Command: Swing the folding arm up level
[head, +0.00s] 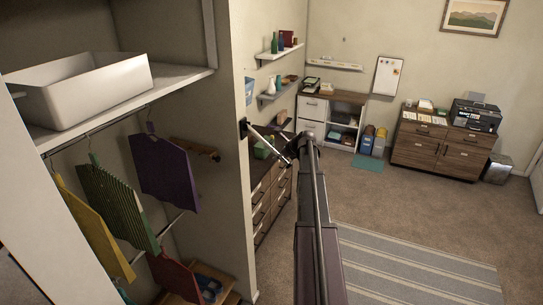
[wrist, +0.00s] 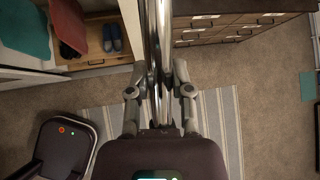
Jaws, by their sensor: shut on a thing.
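The folding arm (head: 266,143) is a pale metal bar. It runs from a dark mount (head: 243,128) on the wall's edge out to my gripper (head: 297,151), slanting down to the right in the head view. In the wrist view the folding arm (wrist: 164,40) shows as bright chrome bars running up the middle of the picture. The fingers of my gripper (wrist: 160,80) close on it from both sides, near its outer end. My own arm hides what lies behind the grip in the head view.
An open closet with hanging clothes (head: 165,170) and a white bin (head: 80,90) stands at left. A drawer chest (head: 272,200) is below the folding arm. A striped rug (head: 400,265) lies on open floor at right. A dark round-cornered object (wrist: 68,140) stands at lower left in the wrist view.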

